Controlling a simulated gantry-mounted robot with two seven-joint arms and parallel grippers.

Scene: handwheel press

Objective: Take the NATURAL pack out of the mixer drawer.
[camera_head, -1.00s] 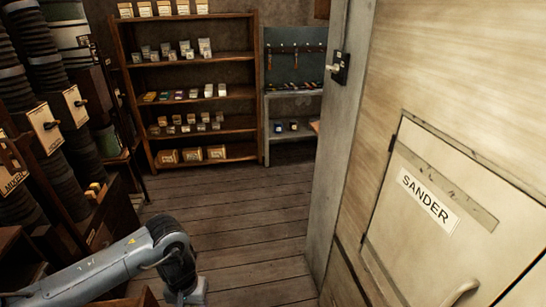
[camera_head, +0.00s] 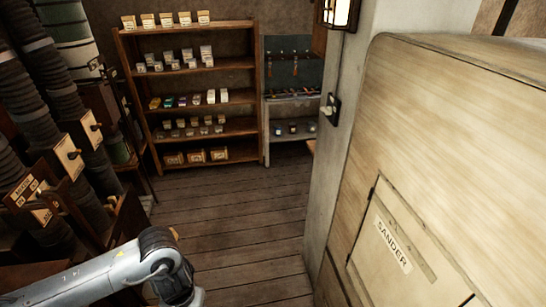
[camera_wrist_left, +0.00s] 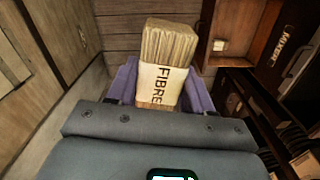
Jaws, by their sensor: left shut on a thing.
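My left gripper (camera_wrist_left: 160,92) is shut on a pack (camera_wrist_left: 167,60) of tan bristle-like strands in a pale paper band. The band reads FIBRE, and purple fingers flank the pack. The mixer drawer (camera_wrist_left: 262,62), with its MIXER label, stands open at the upper right of the left wrist view, apart from the held pack. A small pale object (camera_wrist_left: 219,45) lies in it; I cannot read any marking on it. I see no pack that reads NATURAL. In the head view my left arm comes in at the lower left, with the gripper mostly cut off. My right gripper is out of view.
A tall wooden shelf (camera_head: 190,72) with several small packs stands at the back. A large SANDER cabinet (camera_head: 430,150) fills the right side. Dark hoses and wooden machinery (camera_head: 70,155) crowd the left. The plank floor (camera_head: 235,215) between is clear.

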